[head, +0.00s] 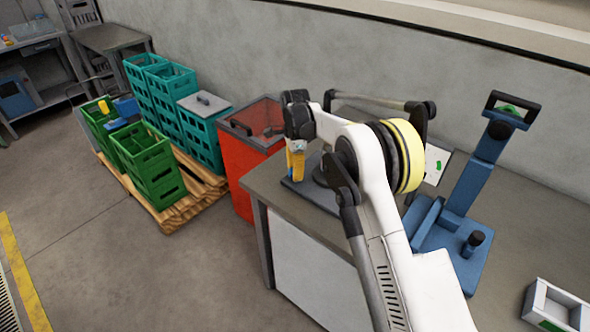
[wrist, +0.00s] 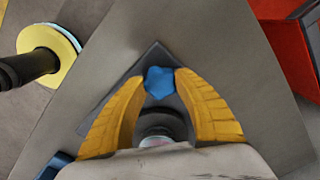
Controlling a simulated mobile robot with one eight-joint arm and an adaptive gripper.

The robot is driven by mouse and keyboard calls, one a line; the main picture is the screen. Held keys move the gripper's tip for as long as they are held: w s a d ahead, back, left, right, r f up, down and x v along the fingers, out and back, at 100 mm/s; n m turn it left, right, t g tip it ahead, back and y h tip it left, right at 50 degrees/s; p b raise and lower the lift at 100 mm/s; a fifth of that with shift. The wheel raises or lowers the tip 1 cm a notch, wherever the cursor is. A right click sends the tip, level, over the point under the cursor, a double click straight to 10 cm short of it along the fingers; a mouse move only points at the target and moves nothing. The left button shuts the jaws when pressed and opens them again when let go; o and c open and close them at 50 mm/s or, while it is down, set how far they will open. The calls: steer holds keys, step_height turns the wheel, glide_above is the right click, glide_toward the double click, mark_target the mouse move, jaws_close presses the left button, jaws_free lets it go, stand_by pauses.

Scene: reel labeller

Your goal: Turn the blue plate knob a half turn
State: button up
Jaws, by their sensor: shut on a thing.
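The blue plate knob (wrist: 160,82) shows in the wrist view between the tips of my yellow gripper fingers (wrist: 160,84). Both fingers touch its sides, so my gripper is shut on it. The knob is above a dark flat plate (wrist: 100,118) on the grey table. A dark round part (wrist: 160,122) sits beside the knob, partly hidden by my gripper. In the head view my gripper (head: 296,165) points down at the table's left end over the dark plate (head: 315,195). The knob is hidden there.
A yellow-flanged reel (head: 408,155) is behind my arm. A blue stand (head: 470,185) is to the right, with a grey tray (head: 556,305) in front. A red bin (head: 250,190) stands left of the table (head: 262,225), near green crates (head: 150,165) on a pallet.

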steer(key=n, duration=0.6)
steer(key=shift+p, duration=0.3)
steer(key=n, duration=0.6)
steer(key=shift+n, duration=0.4)
steer(key=n, duration=0.6)
steer(key=shift+p, duration=0.3)
steer(key=n, duration=0.5)
steer(key=shift+n, duration=0.4)
steer(key=o, duration=1.2)
